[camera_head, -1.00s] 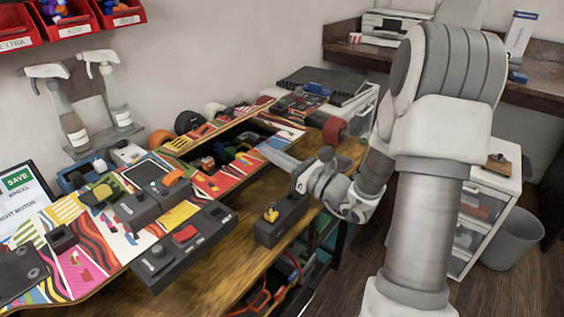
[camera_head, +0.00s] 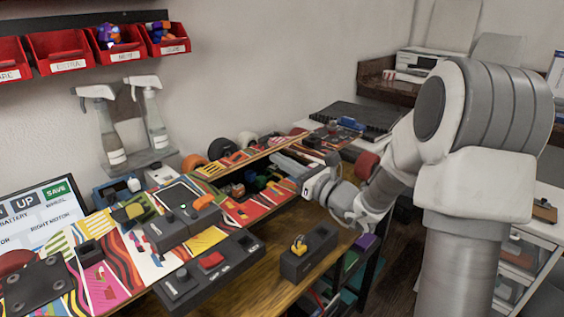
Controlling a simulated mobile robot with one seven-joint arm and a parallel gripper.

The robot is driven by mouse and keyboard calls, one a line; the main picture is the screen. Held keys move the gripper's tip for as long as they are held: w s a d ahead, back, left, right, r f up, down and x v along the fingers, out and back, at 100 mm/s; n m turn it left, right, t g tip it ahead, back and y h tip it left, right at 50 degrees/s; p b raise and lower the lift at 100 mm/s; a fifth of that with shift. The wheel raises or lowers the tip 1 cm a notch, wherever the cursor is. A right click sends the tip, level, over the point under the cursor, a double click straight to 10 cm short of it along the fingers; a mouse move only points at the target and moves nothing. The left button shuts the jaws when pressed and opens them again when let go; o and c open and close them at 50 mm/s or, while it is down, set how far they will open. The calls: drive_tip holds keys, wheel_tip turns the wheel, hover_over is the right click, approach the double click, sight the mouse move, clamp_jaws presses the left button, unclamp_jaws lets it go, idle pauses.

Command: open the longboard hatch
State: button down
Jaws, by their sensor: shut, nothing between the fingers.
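The longboard (camera_head: 110,270) lies across the wooden workbench, with a bright striped pattern. Its hatch cavity (camera_head: 250,180) shows as a dark opening in the deck, with coloured parts inside. A long narrow panel (camera_head: 258,157) with a wooden edge stands along the far side of the opening and looks like the raised hatch lid.
Spray bottles (camera_head: 105,130) stand on a wall shelf below red bins (camera_head: 60,52). A screen (camera_head: 38,215) is at the left.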

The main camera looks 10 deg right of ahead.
drive_tip(key=shift+r+p, duration=0.25)
drive_tip(key=shift+p, duration=0.1)
